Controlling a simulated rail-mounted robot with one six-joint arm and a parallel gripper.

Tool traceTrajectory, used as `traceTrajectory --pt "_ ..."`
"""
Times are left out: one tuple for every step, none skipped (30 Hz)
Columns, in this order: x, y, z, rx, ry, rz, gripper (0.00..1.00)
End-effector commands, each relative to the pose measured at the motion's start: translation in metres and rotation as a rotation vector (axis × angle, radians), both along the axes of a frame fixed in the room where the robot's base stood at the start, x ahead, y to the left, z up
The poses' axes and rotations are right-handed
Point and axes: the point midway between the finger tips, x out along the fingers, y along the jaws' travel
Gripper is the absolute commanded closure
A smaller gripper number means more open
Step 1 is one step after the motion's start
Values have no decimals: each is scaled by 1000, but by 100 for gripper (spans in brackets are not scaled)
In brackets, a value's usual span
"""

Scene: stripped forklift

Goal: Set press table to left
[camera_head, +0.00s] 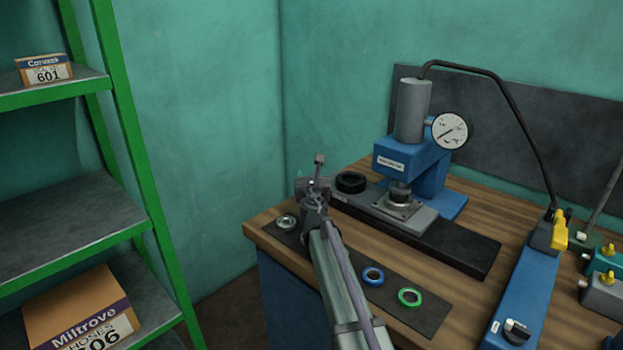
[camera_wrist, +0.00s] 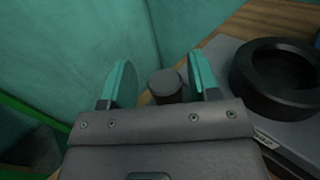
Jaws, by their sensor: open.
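The press table (camera_head: 377,208) is a grey sliding plate on a dark rail (camera_head: 465,249) under the blue press (camera_head: 425,165). A black ring (camera_head: 351,182) sits on its left part, and a square plate with a round metal piece (camera_head: 400,197) is under the ram. My gripper (camera_head: 315,185) is at the table's left end. In the wrist view, its teal fingers (camera_wrist: 159,72) are open, one on each side of a dark round knob (camera_wrist: 165,86). Whether they touch it is unclear. The black ring (camera_wrist: 277,77) is close on the right there.
A dark mat (camera_head: 391,298) at the bench front holds a metal ring (camera_head: 287,222), a blue ring (camera_head: 373,276) and a green ring (camera_head: 410,297). A blue pump (camera_head: 525,290) stands right. A green shelf (camera_head: 139,135) with boxes is left. The wall is close behind my gripper.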

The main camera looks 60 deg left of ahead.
Motion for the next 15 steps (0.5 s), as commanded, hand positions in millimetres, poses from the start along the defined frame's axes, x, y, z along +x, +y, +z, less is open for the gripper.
traceTrajectory --pt "0 0 0 0 0 0 44" --pt "0 0 0 0 0 0 44" --pt "0 -1 0 0 0 -1 44" --pt "0 -1 0 0 0 -1 44" --pt "0 -2 0 0 0 -1 44" --pt "-1 -4 0 0 0 -1 44" --pt "-2 -7 0 0 0 -1 44" --pt "-4 -10 0 0 0 -1 44" --pt "-6 -15 0 0 0 -1 44" --pt "-8 -21 0 0 0 -1 44" --pt "-11 -27 0 0 0 -1 44" --pt "-15 -35 0 0 0 -1 44" --pt "-18 -42 0 0 0 -1 44" --pt "-21 -50 0 0 0 -1 44" --pt "-26 -60 0 0 0 0 44"
